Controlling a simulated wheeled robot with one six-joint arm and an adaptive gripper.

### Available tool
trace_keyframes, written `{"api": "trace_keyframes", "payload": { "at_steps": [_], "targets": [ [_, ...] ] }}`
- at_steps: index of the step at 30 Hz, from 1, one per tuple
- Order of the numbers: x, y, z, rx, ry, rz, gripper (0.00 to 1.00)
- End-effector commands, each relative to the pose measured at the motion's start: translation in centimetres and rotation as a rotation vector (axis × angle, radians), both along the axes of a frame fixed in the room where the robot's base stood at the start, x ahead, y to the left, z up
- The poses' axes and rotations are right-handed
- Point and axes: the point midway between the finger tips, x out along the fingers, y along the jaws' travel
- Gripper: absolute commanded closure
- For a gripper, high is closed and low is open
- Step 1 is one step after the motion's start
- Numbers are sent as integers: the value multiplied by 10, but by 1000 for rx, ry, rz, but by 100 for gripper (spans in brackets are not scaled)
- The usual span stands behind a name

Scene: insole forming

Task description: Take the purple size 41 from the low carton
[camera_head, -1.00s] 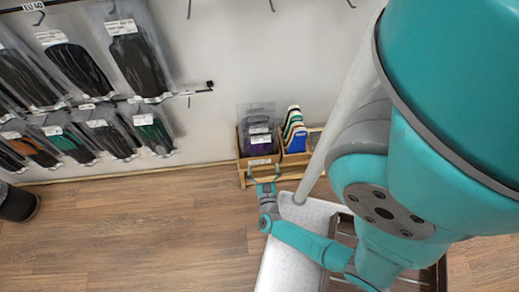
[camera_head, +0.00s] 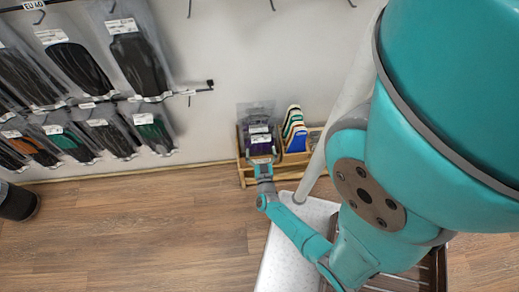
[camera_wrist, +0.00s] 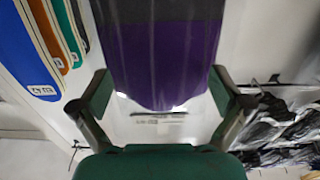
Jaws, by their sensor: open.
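The purple insole pack (camera_head: 258,145), in clear wrapping with a white label, stands in the low wooden carton (camera_head: 241,168) by the wall. In the wrist view its purple and dark grey insole (camera_wrist: 170,55) fills the upper middle. Its size print is too small to read. My gripper (camera_head: 263,160) is at the front of the pack. In the wrist view my gripper (camera_wrist: 160,88) is open, with one finger on each side of the pack. I cannot tell whether either finger touches it. Part of the carton is hidden behind my gripper.
Coloured insole boards (camera_head: 295,130) stand just right of the pack; a blue one (camera_wrist: 25,55) shows in the wrist view. Bagged insoles (camera_head: 140,60) hang on wall hooks at left. A pale bench surface (camera_head: 300,225) lies below my arm.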

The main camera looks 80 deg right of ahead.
Motion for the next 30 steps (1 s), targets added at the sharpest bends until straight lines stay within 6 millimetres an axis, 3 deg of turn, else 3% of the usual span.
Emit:
{"api": "trace_keyframes", "payload": {
  "at_steps": [5,13,21,30],
  "targets": [
    [6,-15,0,-1,1,-1,0],
    [7,-17,0,0,0,1,0],
    [7,-16,0,0,1,1,63],
    [7,-16,1,0,1,1,63]
  ]
}}
